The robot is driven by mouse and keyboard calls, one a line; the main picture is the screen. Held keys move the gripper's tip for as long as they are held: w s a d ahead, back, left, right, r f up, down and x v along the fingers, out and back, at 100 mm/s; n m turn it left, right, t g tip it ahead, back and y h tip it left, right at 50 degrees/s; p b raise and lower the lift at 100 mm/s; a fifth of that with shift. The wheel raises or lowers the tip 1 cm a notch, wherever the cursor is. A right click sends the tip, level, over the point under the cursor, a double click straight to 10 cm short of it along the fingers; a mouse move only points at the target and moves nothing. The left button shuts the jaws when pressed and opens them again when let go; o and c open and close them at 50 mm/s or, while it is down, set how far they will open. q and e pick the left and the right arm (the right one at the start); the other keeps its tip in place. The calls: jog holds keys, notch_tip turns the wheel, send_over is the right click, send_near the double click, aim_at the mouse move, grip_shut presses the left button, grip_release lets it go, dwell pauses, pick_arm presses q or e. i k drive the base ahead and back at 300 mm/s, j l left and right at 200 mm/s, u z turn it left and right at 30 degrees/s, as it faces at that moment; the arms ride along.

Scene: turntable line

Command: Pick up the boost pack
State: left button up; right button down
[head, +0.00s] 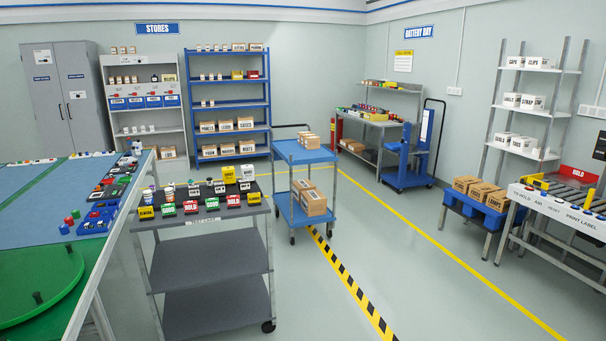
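No gripper of mine is in view. I cannot make out anything that is clearly the boost pack. Under the BATTERY BAY sign (419,33), a grey bench (382,123) at the back right carries several small red, green and dark items, too small to identify. A shelf (398,90) above it holds a few small yellow and brown items. A blue wheeled cart (408,178) with a tall blue and white panel stands to the right of the bench.
A grey cart (208,256) with labelled blocks stands in front. Behind it is a blue trolley (303,155) with cartons. A table with a green turntable (40,285) fills the left. A roller conveyor (570,190) is at right. The floor (430,270) between is clear.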

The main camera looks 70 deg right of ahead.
aim_at(247, 172)
jog(key=z, duration=2)
jog(key=i+l, duration=0.2)
jog(key=i, duration=0.2)
jog(key=i+l, duration=0.2)
jog(key=i, duration=0.2)
